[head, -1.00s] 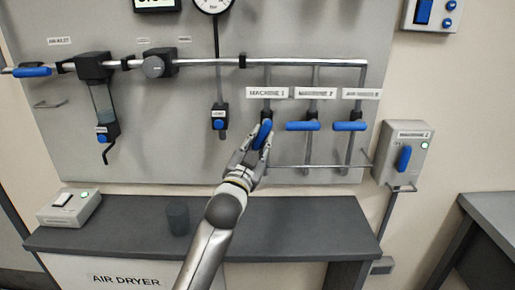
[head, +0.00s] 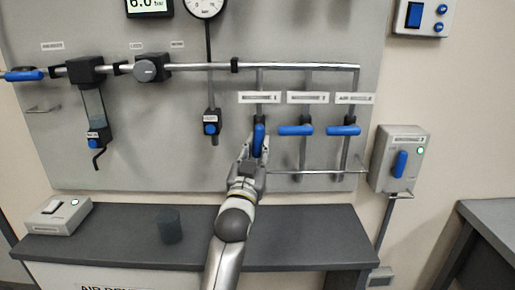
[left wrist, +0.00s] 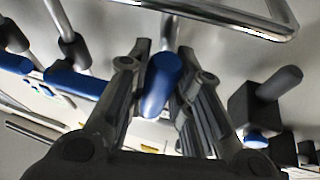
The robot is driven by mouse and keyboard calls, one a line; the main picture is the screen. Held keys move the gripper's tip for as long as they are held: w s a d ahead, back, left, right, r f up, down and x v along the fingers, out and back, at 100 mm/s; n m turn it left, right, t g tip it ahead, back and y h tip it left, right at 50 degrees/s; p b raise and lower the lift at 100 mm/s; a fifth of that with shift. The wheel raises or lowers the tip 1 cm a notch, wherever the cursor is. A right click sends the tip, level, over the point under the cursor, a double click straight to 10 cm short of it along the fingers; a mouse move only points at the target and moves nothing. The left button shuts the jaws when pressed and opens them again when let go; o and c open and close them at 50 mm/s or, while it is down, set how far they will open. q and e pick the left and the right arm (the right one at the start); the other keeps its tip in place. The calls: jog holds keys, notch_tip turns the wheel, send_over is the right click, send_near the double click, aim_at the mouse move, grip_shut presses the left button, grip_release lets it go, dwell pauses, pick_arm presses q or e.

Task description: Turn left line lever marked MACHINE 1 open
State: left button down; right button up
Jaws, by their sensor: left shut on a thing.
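The blue MACHINE 1 lever (head: 259,139) is the left one of three on the vertical drop pipes. It now stands about upright, in line with its pipe, below its white label (head: 259,97). My left gripper (head: 253,152) is shut on this lever from below. In the left wrist view the blue lever (left wrist: 161,84) sits between the two fingers (left wrist: 156,100). The two levers to its right, the middle one (head: 296,130) and the right one (head: 343,130), lie horizontal. My right gripper is not in view.
A horizontal main pipe (head: 300,67) runs above, and a thin rail (head: 310,172) runs below the levers. A grey switch box (head: 397,160) with a blue handle is at the right. A dark bench top (head: 300,240) with a dark cylinder (head: 170,225) stands below.

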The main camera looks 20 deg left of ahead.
pick_arm(q)
jog(key=c, duration=1.3)
grip_release()
jog(key=v, duration=1.2)
